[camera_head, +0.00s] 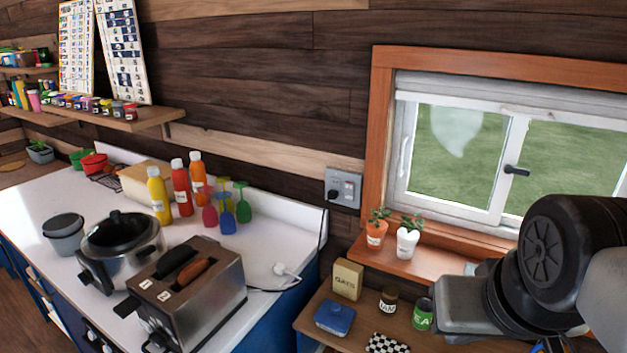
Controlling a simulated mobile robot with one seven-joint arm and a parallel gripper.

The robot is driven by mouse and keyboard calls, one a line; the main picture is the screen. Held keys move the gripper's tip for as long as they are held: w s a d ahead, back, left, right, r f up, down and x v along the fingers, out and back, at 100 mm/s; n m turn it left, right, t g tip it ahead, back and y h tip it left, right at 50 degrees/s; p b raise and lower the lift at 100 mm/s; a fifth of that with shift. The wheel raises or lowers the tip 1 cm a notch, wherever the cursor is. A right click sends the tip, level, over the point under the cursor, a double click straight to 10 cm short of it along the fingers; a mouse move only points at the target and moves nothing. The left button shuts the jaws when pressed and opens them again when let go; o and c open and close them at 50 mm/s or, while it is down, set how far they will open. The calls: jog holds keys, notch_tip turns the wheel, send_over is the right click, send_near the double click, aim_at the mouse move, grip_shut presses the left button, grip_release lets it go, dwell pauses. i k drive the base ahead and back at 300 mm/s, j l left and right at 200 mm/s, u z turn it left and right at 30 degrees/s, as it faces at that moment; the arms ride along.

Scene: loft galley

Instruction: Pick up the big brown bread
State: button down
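A brown rounded piece (193,275) that looks like bread sits in the front slot of the silver toaster (205,300), with only its top showing. A black slice-like shape (176,263) stands in the other slot. I cannot tell for sure whether the brown piece is the big brown bread. A pale tan block (138,178) stands behind the bottles, partly hidden. My arm fills the lower right of the head view, well to the right of the toaster. My gripper's fingers do not show.
A black-lidded cooker (121,244) and a grey pot (64,234) stand left of the toaster. A lower wooden shelf (318,318) holds a box, jars and a blue item. Potted plants (408,241) line the windowsill.

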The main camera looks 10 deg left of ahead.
aim_at(170, 261)
jog(key=u, duration=1.55)
